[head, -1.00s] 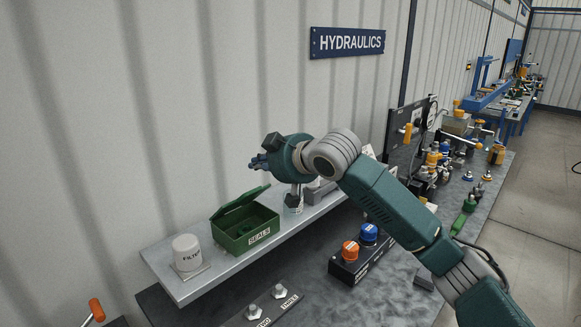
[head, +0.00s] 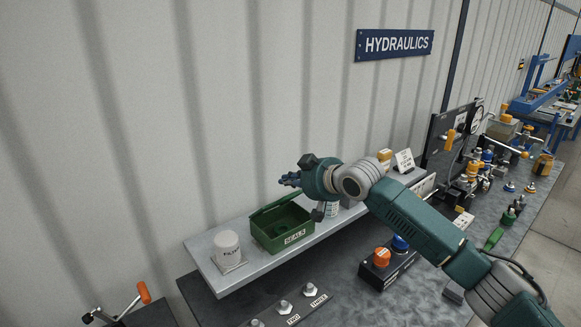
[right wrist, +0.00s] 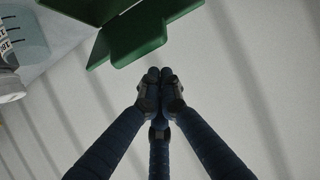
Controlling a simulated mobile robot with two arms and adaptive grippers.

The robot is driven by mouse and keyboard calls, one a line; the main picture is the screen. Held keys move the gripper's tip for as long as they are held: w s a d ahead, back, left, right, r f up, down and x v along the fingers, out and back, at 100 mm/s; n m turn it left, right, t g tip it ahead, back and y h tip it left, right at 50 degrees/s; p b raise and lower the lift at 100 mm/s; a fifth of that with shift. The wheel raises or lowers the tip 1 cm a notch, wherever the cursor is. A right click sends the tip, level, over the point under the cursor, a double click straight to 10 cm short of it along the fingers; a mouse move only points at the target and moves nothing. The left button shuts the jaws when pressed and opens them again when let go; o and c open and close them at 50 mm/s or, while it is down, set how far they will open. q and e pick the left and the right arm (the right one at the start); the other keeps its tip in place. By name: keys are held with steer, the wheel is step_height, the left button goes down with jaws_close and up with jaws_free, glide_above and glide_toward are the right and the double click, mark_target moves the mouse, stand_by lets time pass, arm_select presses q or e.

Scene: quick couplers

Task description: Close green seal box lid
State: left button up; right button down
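The green seal box (head: 272,240), labelled SEALS, sits on the grey raised shelf. Its lid (head: 270,212) stands open, tilted up at the wall side. My right gripper (head: 289,180) is in the air above the box, near the wall and above the lid. In the right wrist view its fingers (right wrist: 160,76) are drawn together at the tips with nothing between them. The green lid (right wrist: 138,32) shows there just beyond the fingertips, with a gap between. The hinge is not clearly visible. My left gripper is out of view.
A white filter (head: 227,247) stands left of the box on the shelf (head: 208,272). A small bottle (head: 332,209) stands right of the box, under my right wrist. Orange and blue knobs (head: 382,257) and several bolts are on the bench below. The corrugated wall is close behind.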

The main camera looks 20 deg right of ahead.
steer(key=shift+s+d+f+p, duration=0.15)
steer(key=shift+s+d+f, duration=0.1)
steer(key=shift+s, duration=0.2)
steer(key=shift+s+d+f+p, duration=0.1)
steer(key=shift+s+f+p, duration=0.1)
steer(key=shift+s, duration=0.2)
steer(key=shift+a+f, duration=0.1)
steer(key=shift+w, duration=0.15)
steer(key=shift+f, duration=0.1)
steer(key=shift+s+f+b, duration=0.25)
steer(key=shift+b, duration=0.3)
steer(key=s+d+f+t+y+b, duration=0.2)
steer(key=s+f+t+b, duration=0.3)
steer(key=f+b, duration=0.5)
steer(key=b, duration=0.7)
steer(key=shift+s+d+f+t, duration=0.15)
steer(key=shift+s+f+t, duration=0.2)
steer(key=shift+f+t, duration=0.05)
